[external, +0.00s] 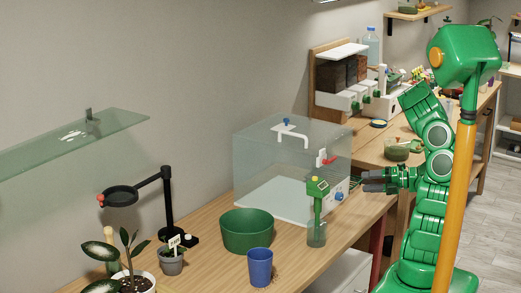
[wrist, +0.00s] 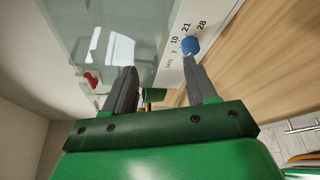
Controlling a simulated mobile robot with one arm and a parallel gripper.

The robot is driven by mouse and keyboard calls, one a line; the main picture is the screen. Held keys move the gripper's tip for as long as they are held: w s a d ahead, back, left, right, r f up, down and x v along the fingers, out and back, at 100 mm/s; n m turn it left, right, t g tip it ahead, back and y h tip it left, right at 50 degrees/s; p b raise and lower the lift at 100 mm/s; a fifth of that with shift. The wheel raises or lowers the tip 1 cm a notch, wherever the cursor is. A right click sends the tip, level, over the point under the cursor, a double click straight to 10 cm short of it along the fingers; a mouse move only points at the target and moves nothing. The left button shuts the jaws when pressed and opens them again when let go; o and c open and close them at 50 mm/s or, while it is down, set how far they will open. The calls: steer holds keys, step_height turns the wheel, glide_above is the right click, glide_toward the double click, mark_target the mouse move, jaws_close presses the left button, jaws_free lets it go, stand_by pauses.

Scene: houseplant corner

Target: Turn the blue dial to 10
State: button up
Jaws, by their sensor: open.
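The blue dial (external: 339,196) is on the white front panel at the lower right of a clear glass box (external: 275,155). In the wrist view the dial (wrist: 190,45) sits beside a printed scale with 7, 10, 21 and 28. I cannot tell which number it points to. My gripper (external: 366,181) is just right of the panel in the external view, with its fingers toward it. In the wrist view my gripper (wrist: 160,70) is open with nothing between its fingers. The right fingertip appears close to the dial; I cannot tell if it touches.
A red lever (external: 325,157) is on the box front, above the dial. A green device in a glass jar (external: 316,233) stands close in front of the panel. A green bowl (external: 247,231) and blue cup (external: 260,266) stand nearby on the wooden table.

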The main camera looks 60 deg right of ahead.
step_height(320, 180, up, 7)
steer(key=w+d+r+m+h, duration=0.1)
steer(key=w+d+m+h, duration=0.2)
steer(key=d+h, duration=0.35)
steer(key=w+d+r+m+h, duration=0.2)
steer(key=w+d+h, duration=0.15)
steer(key=d, duration=0.65)
steer(key=d+r+m+g+h, duration=0.2)
steer(key=d+m+g+h, duration=0.1)
steer(key=d+m, duration=0.25)
steer(key=m+g+y, duration=0.7)
steer(key=m+y, duration=0.2)
steer(key=m, duration=0.8)
glide_above(338, 196)
steer(key=s+d, duration=0.3)
steer(key=s, duration=0.1)
step_height(338, 196, down, 5)
steer(key=shift+s+d+f+x, duration=0.2)
steer(key=shift+s+x, duration=0.15)
steer(key=shift+x, duration=1.65)
steer(key=shift+s+d+f+x, duration=0.2)
steer(key=shift+s+x, duration=0.1)
steer(key=shift+x, duration=1.75)
steer(key=shift+s+d+f+x, duration=0.2)
steer(key=shift+s+x, duration=0.15)
steer(key=shift+x, duration=1.65)
